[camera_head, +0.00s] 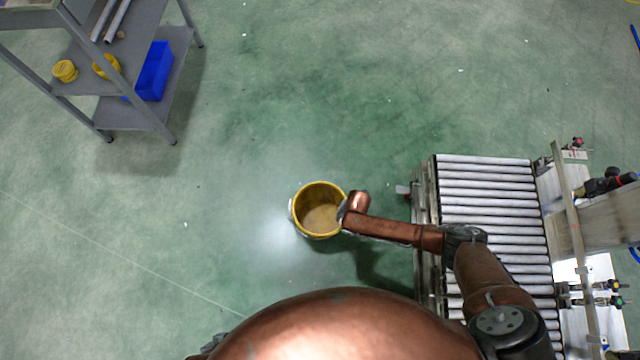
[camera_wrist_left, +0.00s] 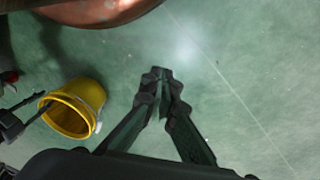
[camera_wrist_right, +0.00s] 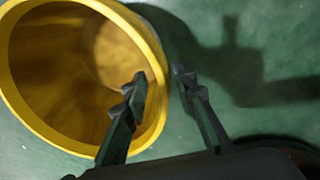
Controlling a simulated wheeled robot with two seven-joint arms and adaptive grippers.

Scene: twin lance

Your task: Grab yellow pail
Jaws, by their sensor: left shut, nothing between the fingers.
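The yellow pail (camera_head: 318,214) stands upright on the green floor, its open top facing up; it looks empty. It also shows in the left wrist view (camera_wrist_left: 68,118) and fills the left of the right wrist view (camera_wrist_right: 60,62). My right gripper (camera_wrist_right: 162,80) is at the pail's rim. Its fingers are apart, one over the pail's opening and one outside, with the rim showing between them. I see no clear grip on the rim. My left gripper (camera_wrist_left: 160,80) is shut and empty, apart from the pail, over bare floor.
A roller conveyor (camera_head: 485,200) stands right of the pail, under my right arm. A grey shelf cart (camera_head: 125,115) with a blue bin (camera_head: 154,70) and small yellow items stands at the upper left. The floor left of and beyond the pail is clear.

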